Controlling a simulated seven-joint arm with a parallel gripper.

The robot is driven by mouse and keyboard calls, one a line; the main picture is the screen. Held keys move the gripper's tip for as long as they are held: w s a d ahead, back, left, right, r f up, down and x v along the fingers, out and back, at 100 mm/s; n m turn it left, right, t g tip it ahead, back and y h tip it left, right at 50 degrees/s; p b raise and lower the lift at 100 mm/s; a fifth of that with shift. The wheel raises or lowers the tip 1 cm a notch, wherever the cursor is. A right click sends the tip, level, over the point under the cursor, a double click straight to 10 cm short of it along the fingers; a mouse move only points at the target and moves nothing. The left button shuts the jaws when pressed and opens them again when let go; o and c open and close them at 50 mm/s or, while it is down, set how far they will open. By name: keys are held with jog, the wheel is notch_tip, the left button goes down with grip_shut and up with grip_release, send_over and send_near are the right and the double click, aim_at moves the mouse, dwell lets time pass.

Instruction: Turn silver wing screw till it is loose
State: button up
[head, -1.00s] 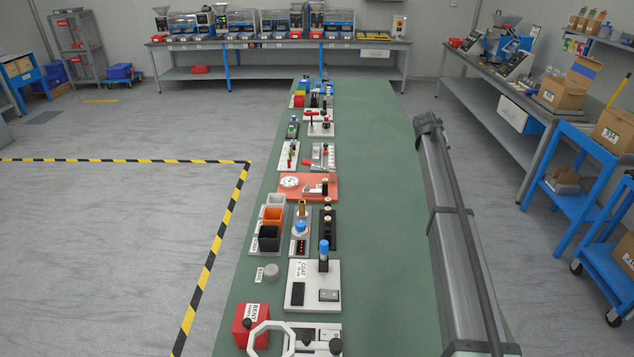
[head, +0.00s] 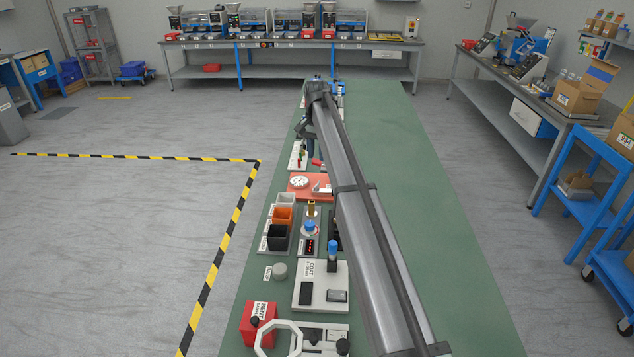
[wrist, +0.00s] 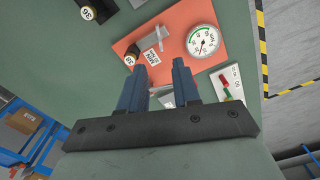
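My gripper (wrist: 158,66) is open in the wrist view, its two blue fingers apart with no object clearly held. Past the fingertips is an orange plate (wrist: 182,45) with a round white gauge (wrist: 202,41), a silver-grey bracket (wrist: 153,36) and a small printed tag. A small pale grey part (wrist: 167,99) shows between the fingers, partly hidden by them. I cannot tell which part is the silver wing screw. In the head view my gripper (head: 311,148) is above the bench, just beyond the orange plate (head: 298,193).
A white board (wrist: 228,82) with red and green parts lies right of the fingers. Several fixtures, bins (head: 281,216) and a red box (head: 258,318) line the green bench (head: 420,220). Its right side is clear.

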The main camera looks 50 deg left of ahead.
aim_at(317, 187)
notch_tip(317, 187, down, 12)
dwell(0.5)
grip_shut()
